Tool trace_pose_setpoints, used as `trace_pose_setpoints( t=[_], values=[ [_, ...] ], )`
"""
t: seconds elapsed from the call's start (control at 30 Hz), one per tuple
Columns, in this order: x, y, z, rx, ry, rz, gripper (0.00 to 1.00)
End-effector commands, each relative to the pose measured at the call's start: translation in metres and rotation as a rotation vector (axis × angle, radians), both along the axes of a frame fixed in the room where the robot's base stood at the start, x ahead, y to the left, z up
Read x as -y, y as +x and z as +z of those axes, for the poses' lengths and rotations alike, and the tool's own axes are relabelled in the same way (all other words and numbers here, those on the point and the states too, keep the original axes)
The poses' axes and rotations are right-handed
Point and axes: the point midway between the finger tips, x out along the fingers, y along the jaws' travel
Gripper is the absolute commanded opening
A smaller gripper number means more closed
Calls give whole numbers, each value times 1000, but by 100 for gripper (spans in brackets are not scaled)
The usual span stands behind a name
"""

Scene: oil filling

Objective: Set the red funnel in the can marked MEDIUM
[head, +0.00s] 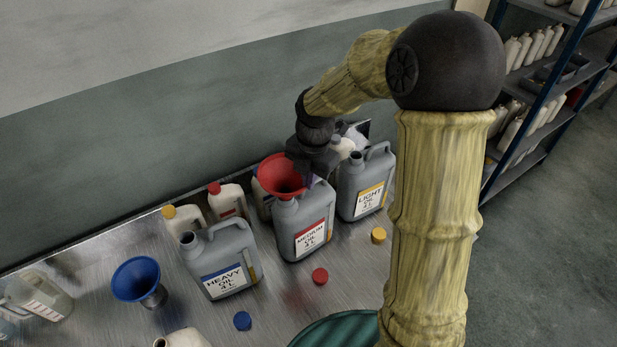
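The red funnel (283,174) is upright at the top of the grey can marked MEDIUM (305,222), over its spout. The funnel's lower stem is hidden, so I cannot tell how deep it sits in the opening. My gripper (308,176) is at the funnel's right rim, above the MEDIUM can. Its fingers are dark and small here, and I cannot tell whether they are closed on the rim. The MEDIUM can stands upright on the metal table between the HEAVY can (222,262) and the LIGHT can (366,186).
A blue funnel (136,278) stands at the left. Blue (242,321), red (320,276) and yellow (378,236) caps lie in front of the cans. Pale bottles (228,200) stand behind. A green ridged object (340,331) is at the front edge. My arm covers the table's right part.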

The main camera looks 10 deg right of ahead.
Motion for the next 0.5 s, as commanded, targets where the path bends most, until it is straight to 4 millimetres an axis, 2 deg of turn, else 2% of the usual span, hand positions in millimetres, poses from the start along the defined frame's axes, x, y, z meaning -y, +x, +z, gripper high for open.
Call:
trace_pose_setpoints(
  t=[0.5],
  values=[
    [0,0,-13,-1,1,0,0]
  ],
)
